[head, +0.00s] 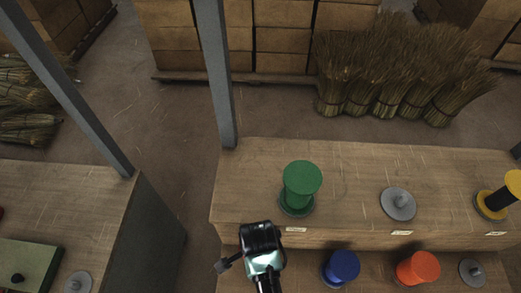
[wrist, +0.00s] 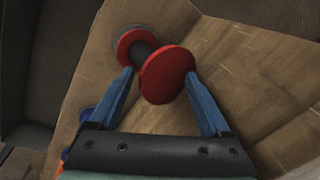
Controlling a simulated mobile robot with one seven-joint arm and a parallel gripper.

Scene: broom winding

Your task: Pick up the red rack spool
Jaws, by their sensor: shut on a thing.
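The red rack spool (wrist: 168,75) has red end discs and a dark core in the wrist view. My gripper (wrist: 159,77) is shut on it, with one blue finger at each side of the near disc. Part of a grey round base (wrist: 121,29) shows behind the far disc; I cannot tell whether the spool touches it. In the head view my gripper (head: 261,240) shows as a dark block at the shelf's front, and its fingers and the red spool are hidden.
A green spool (head: 301,186), an empty grey holder (head: 398,204) and a yellow spool (head: 493,203) are on the upper shelf. A blue spool (head: 342,268) and an orange spool (head: 417,268) stand below. A grey post (head: 215,75) rises behind the shelf.

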